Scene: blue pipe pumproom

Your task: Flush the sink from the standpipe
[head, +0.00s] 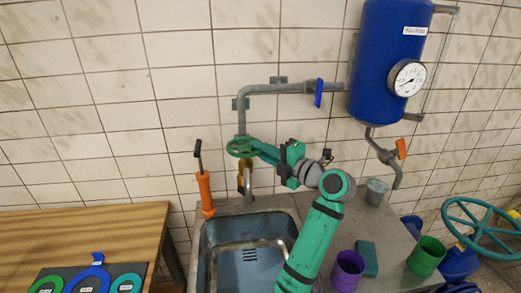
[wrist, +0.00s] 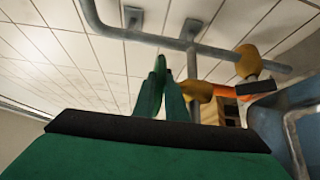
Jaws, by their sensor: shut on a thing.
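The grey standpipe (head: 241,115) runs down the tiled wall from a horizontal pipe and carries a green handwheel (head: 238,149) above a brass-coloured valve body (head: 241,174). A spout (head: 249,186) hangs below, over the back of the sink. The sink (head: 222,226) is a steel basin with a slotted drain; no water is visible in it. My green arm reaches across its right side. My gripper (head: 257,148) is shut on the handwheel's right edge. In the wrist view, the green fingers (wrist: 163,92) are close together, with the wheel's rim (wrist: 150,98) seen edge-on between them.
A blue lever (head: 319,93) sits on the upper pipe. An orange-handled tool (head: 205,190) stands left of the sink. A blue tank (head: 382,62) with a gauge hangs at right.

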